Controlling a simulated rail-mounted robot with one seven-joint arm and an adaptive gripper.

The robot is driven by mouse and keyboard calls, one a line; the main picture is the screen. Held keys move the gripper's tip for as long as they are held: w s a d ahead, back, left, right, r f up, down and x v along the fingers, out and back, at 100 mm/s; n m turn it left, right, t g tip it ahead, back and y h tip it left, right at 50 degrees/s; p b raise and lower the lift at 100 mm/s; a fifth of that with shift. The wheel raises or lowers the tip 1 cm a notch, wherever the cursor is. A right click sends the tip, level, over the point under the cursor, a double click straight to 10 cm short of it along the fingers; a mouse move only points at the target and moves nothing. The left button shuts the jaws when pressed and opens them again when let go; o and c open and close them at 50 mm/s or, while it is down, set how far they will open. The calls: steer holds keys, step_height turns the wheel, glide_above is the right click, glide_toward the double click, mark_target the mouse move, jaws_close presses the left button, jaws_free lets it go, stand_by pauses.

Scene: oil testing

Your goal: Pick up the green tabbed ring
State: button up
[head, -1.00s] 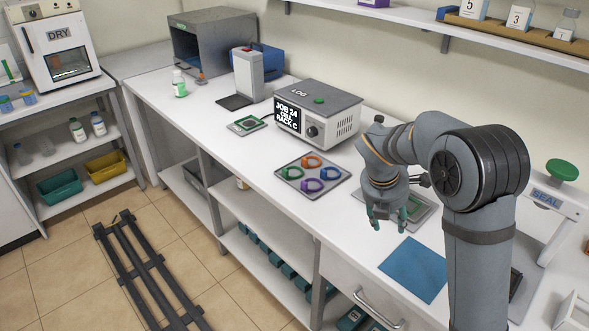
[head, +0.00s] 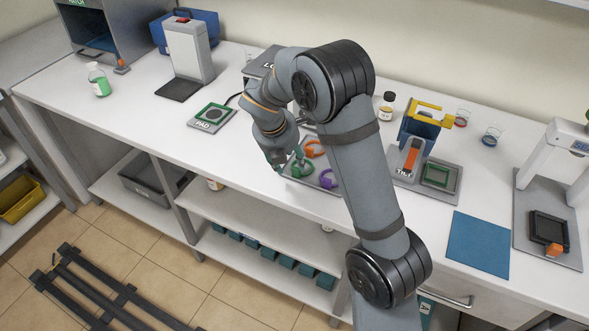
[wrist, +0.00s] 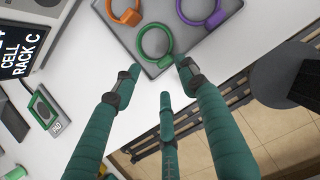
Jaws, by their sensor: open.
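The green tabbed ring (wrist: 140,42) lies on a grey tray (wrist: 122,34), nearest my gripper in the wrist view. It also shows in the head view (head: 303,170), just right of my fingers. My gripper (wrist: 159,68) is open and empty, with its teal fingers spread near the ring's near edge. One fingertip is on each side of that edge, and a third finger is lower in the picture. I cannot tell whether they touch the ring. In the head view my gripper (head: 279,160) is at the tray's left edge.
An orange ring (head: 314,148) and a purple ring (head: 328,179) share the tray close by. A display box stands behind, partly hidden by my arm. A PAD plate (head: 205,124) lies left. The bench front is clear around a blue mat (head: 480,245).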

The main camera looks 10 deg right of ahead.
mark_target(295, 170)
steer(key=d+f, duration=0.2)
steer(key=f, duration=0.1)
steer(key=shift+f, duration=0.2)
steer(key=shift+w+f, duration=0.25)
steer(key=shift+f, duration=0.3)
steer(key=shift+a, duration=0.1)
steer(key=shift+c, duration=0.4)
steer(key=c, duration=0.7)
steer(key=shift+c, duration=1.4)
